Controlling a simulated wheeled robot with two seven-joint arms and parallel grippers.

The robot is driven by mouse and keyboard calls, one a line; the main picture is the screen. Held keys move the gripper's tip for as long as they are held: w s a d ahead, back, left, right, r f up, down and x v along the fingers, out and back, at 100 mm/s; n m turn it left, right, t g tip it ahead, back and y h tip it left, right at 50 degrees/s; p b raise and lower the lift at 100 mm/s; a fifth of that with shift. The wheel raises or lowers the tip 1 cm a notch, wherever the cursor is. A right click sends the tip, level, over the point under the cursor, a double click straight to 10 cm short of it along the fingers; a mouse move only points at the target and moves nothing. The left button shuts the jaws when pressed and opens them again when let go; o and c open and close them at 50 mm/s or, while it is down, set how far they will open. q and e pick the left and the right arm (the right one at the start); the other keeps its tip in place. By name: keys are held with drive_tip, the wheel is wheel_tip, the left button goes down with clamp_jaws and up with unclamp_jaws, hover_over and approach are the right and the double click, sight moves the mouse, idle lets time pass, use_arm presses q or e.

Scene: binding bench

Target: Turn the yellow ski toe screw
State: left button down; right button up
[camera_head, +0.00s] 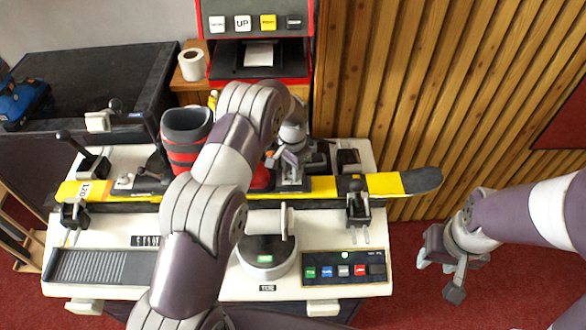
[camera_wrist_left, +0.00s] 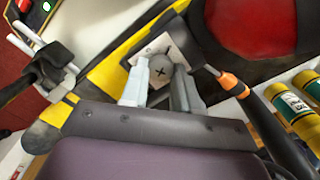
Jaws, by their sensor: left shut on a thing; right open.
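The yellow ski (camera_head: 325,188) lies across the bench, held near its ends by black clamps. A red and black boot (camera_head: 185,135) stands on it, partly hidden by my left arm. In the left wrist view the toe screw (camera_wrist_left: 160,70) is a grey round head with a cross slot, by a light metal plate on the yellow ski (camera_wrist_left: 110,72). My left gripper (camera_head: 290,165) is over the ski at the boot's toe. In the left wrist view its fingers (camera_wrist_left: 160,88) are shut with the screw between them. My right gripper (camera_head: 452,272) is open and empty, right of the bench.
An orange-and-black-handled tool (camera_wrist_left: 232,82) and yellow containers (camera_wrist_left: 290,105) lie beside the left gripper. A button panel (camera_head: 345,268) and a round device (camera_head: 268,258) are at the bench front. A slatted wooden wall (camera_head: 400,100) stands behind. Red floor is free around the right gripper.

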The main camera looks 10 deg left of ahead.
sight(291, 173)
use_arm(q)
drive_tip(key=shift+s, duration=0.15)
drive_tip(key=c, duration=1)
unclamp_jaws()
drive_tip(key=shift+o, duration=0.9)
drive_tip(key=shift+a, duration=0.1)
drive_tip(key=shift+s+r, duration=0.1)
drive_tip(key=shift+s, duration=0.05)
drive_tip(key=shift+w+r+b, duration=0.2)
drive_tip(key=shift+r+b, duration=0.1)
drive_tip(key=shift+r, duration=0.05)
wheel_tip(291, 173, up, 6)
drive_tip(key=shift+r+b, duration=0.15)
drive_tip(key=shift+b, duration=1)
drive_tip(key=r+p, duration=0.2)
drive_tip(key=r, duration=0.1)
drive_tip(key=r+p, duration=0.1)
drive_tip(key=r, duration=0.1)
drive_tip(key=shift+s+r+p, duration=0.2)
drive_tip(key=shift+r+p, duration=0.2)
